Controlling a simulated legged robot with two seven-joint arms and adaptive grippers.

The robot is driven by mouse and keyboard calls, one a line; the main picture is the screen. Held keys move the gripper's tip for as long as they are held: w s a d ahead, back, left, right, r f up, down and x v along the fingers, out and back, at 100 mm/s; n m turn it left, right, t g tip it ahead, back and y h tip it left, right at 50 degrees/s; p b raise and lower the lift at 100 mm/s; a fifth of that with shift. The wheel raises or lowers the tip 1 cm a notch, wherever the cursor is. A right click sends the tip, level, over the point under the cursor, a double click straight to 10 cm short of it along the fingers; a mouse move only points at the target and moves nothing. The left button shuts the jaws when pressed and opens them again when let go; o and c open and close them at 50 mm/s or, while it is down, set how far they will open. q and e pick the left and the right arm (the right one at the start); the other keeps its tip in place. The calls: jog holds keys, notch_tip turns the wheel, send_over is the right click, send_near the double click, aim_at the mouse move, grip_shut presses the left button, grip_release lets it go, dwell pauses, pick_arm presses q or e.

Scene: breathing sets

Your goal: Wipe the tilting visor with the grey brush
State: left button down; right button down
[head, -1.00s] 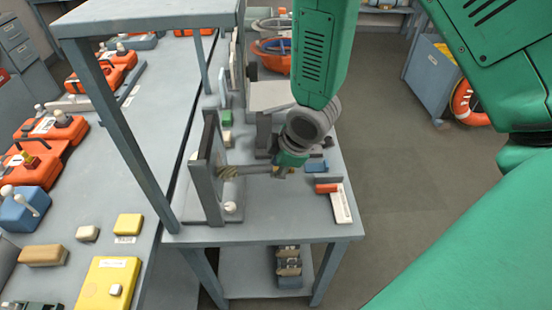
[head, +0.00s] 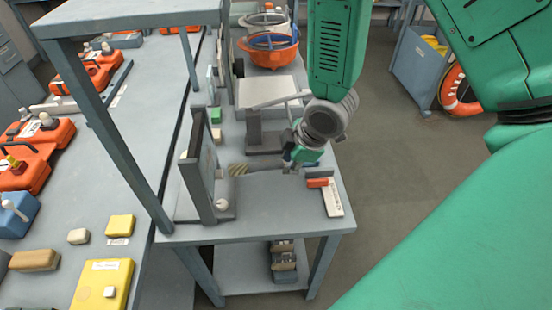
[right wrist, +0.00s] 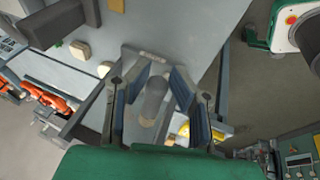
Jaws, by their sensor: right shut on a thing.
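My right gripper (head: 290,162) is low over the bench on the right of an upright grey frame. It is shut on the grey brush, whose striped yellowish bristles (head: 238,169) point left. In the right wrist view a grey cylinder (right wrist: 153,97) lies between the fingers; I cannot tell if it is the brush handle. The dark grey upright frame (head: 203,180) with a flat panel stands at the bench's left side, and it seems to be the tilting visor. The bristles are just right of it, apparently apart. My left gripper is out of view.
An orange block (head: 317,183) and a white labelled strip (head: 333,199) lie at the bench's right edge. A light grey plate (head: 270,91) and an orange bowl (head: 268,50) are farther back. A shelf post (head: 120,140) rises on the left. The bench front is clear.

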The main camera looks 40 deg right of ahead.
jog(key=shift+s+d, duration=0.3)
jog(key=shift+d, duration=0.25)
jog(key=shift+s+d+r, duration=0.1)
jog(key=shift+s+d, duration=0.3)
jog(key=shift+d, duration=0.25)
jog(key=shift+s+d+r, duration=0.1)
jog(key=shift+s+d, duration=0.3)
jog(key=shift+d, duration=0.25)
jog(key=shift+a, duration=0.1)
